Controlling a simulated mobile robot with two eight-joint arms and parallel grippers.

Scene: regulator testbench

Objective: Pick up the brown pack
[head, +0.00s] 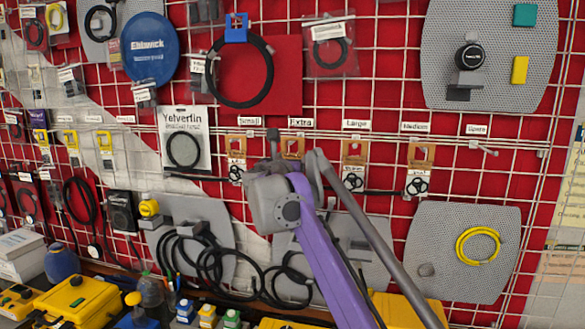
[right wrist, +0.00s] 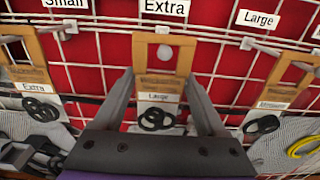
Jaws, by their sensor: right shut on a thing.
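Several brown-topped packs with black rings hang in a row on the wire grid. One brown pack (head: 292,146) hangs under the "Extra" sign, mostly hidden by my right gripper (head: 293,152) in the head view. In the right wrist view this pack (right wrist: 160,84) has a "Large" label and black rings, and its peg passes through the top hole. My right gripper (right wrist: 160,88) is shut on it, one finger at each side edge. Other brown packs hang under "Small" (head: 236,157), "Large" (head: 354,164) and "Medium" (head: 419,168). My left gripper is not in view.
The wire grid holds a "Yelverfin" pack (head: 185,140) at the left and grey panels, one with a yellow coil (head: 478,246). Black cables (head: 210,262) hang below. Yellow cases (head: 80,300) and bottles stand at the lower left. The "Spare" peg (head: 482,149) is empty.

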